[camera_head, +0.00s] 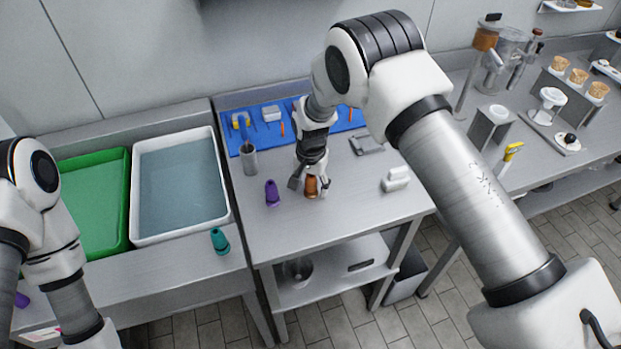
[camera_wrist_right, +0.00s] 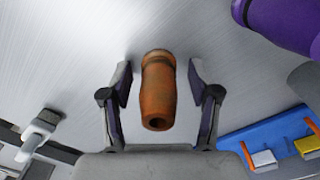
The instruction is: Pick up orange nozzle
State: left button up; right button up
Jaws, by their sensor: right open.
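The orange nozzle (camera_head: 311,187) stands on the metal table in the head view. In the right wrist view the orange nozzle (camera_wrist_right: 158,90) lies between the two fingers, with a visible gap on each side. My right gripper (camera_head: 310,188) is open around the nozzle and comes down from above; its fingers also show in the right wrist view (camera_wrist_right: 160,95). My left arm shows at the left edge of the head view, but its gripper is out of the picture.
A purple nozzle (camera_head: 272,193) stands just left of the orange one. A teal nozzle (camera_head: 220,241) is near the front edge. A blue mat (camera_head: 262,133) with tools lies behind. A white water tray (camera_head: 138,215) and a green tray (camera_head: 122,190) are at left.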

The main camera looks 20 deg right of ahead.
jog(key=shift+w+f, duration=0.1)
jog(key=shift+f, duration=0.05)
jog(key=shift+s, duration=0.2)
jog(key=c, duration=0.3)
jog(key=shift+s+r, duration=0.1)
jog(key=shift+r, duration=0.1)
jog(key=c, duration=0.6)
grip_shut()
